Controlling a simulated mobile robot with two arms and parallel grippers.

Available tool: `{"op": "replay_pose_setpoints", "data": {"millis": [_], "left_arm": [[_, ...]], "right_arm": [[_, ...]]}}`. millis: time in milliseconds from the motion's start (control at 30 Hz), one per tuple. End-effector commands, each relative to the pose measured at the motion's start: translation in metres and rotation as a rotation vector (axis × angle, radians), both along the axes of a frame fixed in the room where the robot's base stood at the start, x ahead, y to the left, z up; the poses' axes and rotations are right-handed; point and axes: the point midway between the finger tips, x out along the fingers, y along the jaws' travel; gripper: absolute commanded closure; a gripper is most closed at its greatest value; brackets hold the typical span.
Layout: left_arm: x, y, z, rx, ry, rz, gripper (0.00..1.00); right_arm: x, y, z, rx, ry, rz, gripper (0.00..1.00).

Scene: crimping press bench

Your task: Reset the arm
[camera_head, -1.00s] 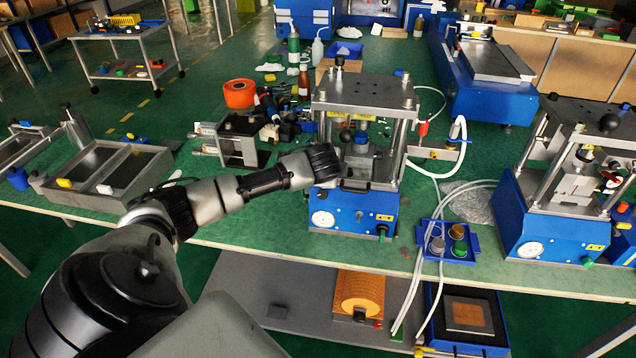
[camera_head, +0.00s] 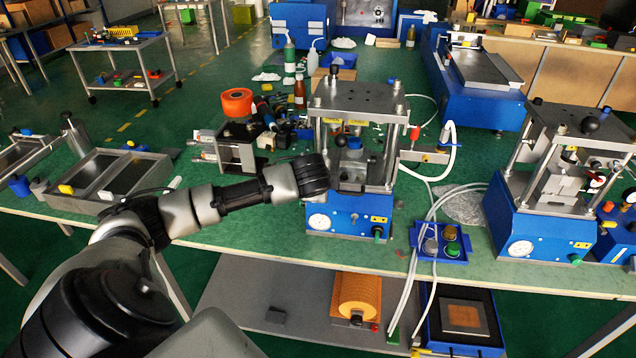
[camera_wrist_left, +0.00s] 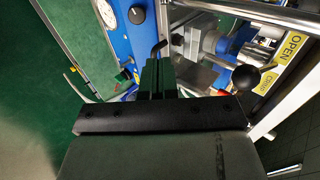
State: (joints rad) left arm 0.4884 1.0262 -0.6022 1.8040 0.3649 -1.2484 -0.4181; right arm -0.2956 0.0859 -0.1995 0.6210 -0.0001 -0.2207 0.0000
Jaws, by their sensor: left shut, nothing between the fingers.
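My left arm comes in from the left in the head view and ends at the front left of the middle crimping press (camera_head: 350,205), a blue base with metal posts and a top plate. In the left wrist view my left gripper (camera_wrist_left: 158,68) is shut and empty, its dark fingers together in front of the press. The press's blue base (camera_wrist_left: 118,30), gauge and a lever with a black ball (camera_wrist_left: 245,78) show around it, beside a yellow OPEN label (camera_wrist_left: 291,47). In the head view the fingers are hidden behind the wrist. My right gripper is not in view.
A second press (camera_head: 550,190) stands at the right. A blue tray (camera_head: 458,254) with small cups lies between the presses, near white hoses. A metal tray (camera_head: 90,203) is at the left. An orange tape roll (camera_head: 237,102) and bottles stand behind.

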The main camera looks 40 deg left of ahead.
Motion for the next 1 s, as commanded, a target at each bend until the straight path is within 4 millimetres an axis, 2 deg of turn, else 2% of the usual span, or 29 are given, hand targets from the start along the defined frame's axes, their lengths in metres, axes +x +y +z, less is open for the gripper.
{"op": "replay_pose_setpoints", "data": {"millis": [133, 333, 533, 633, 667, 767, 867, 900, 967, 1000], "left_arm": [[-0.014, -0.009, 0.016, 0.001, -0.003, -0.002, 1.0], [-0.023, -0.014, 0.026, 0.001, 0.0, -0.001, 1.0], [-0.024, -0.015, 0.026, -0.001, 0.0, 0.001, 1.0], [-0.02, -0.014, 0.01, -0.03, 0.003, 0.013, 1.0], [-0.018, -0.014, 0.001, -0.049, 0.003, 0.021, 1.0], [-0.011, -0.013, -0.052, -0.138, 0.006, 0.07, 1.0], [-0.014, -0.014, -0.125, -0.247, 0.018, 0.143, 1.0], [-0.02, -0.015, -0.156, -0.286, 0.024, 0.174, 1.0], [-0.033, -0.017, -0.2, -0.339, 0.038, 0.221, 1.0], [-0.045, -0.02, -0.229, -0.37, 0.049, 0.25, 1.0]], "right_arm": [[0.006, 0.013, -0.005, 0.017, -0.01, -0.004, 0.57], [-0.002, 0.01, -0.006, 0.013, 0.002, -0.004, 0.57], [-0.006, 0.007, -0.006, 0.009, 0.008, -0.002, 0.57], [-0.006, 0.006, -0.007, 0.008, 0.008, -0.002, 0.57], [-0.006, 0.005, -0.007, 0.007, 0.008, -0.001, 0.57], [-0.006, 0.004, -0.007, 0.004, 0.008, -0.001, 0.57], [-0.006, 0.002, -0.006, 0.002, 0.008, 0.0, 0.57], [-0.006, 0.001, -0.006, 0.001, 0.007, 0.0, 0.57], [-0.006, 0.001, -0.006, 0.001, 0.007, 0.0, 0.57], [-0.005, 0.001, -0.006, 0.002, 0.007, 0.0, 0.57]]}}
